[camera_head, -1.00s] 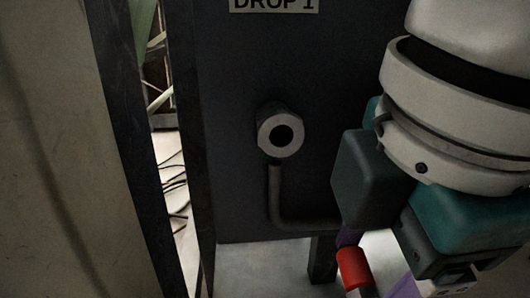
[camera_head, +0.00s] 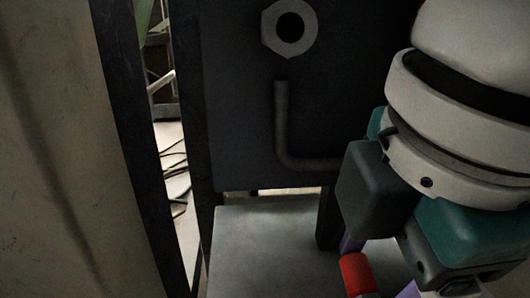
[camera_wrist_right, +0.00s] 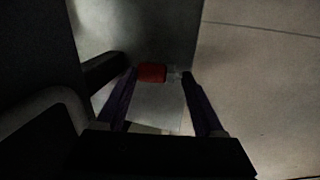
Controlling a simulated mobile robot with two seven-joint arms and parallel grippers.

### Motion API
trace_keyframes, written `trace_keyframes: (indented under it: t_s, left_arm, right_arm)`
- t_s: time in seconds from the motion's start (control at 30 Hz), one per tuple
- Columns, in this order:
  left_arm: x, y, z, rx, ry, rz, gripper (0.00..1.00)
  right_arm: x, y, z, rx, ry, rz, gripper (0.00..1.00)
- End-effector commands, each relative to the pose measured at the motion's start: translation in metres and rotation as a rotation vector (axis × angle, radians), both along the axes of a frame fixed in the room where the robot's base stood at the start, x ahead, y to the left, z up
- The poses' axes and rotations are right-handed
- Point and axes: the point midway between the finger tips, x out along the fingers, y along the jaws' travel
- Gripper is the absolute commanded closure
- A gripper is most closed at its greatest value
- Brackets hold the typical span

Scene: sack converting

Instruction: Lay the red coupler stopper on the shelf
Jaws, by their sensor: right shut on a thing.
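The red coupler stopper (camera_head: 356,272) is at the bottom of the head view, between the purple fingers of my right gripper (camera_head: 378,270). The gripper is shut on it. In the right wrist view the red stopper (camera_wrist_right: 152,73) shows at the far end, between the fingertips (camera_wrist_right: 158,80). The shelf (camera_head: 262,245) is a flat grey surface below the dark panel, and the stopper overlaps it in the head view. I cannot tell the height between them. The stopper's lower end is cut off by the frame. My left gripper is not in view.
The dark panel (camera_head: 235,110) carries a round fitting (camera_head: 289,28) with a hole and a bent pipe (camera_head: 284,125). A dark leg (camera_head: 327,215) stands at the shelf near my gripper. Cables lie on the floor at left. The visible shelf left of the gripper is bare.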

Motion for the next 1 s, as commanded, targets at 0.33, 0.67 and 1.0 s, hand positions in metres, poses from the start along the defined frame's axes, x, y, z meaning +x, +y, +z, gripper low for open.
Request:
trace_keyframes:
  t_s: [0.33, 0.67, 1.0]
  left_arm:
    - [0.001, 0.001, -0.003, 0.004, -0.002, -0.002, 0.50]
    - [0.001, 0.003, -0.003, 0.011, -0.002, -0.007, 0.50]
    - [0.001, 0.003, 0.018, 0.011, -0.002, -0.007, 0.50]
  right_arm:
    - [0.000, 0.000, -0.003, 0.000, 0.000, 0.000, 0.29]
    - [0.000, 0.000, -0.003, 0.000, 0.000, 0.000, 0.00]
    - [-0.005, 0.000, 0.022, 0.001, 0.000, 0.001, 0.00]
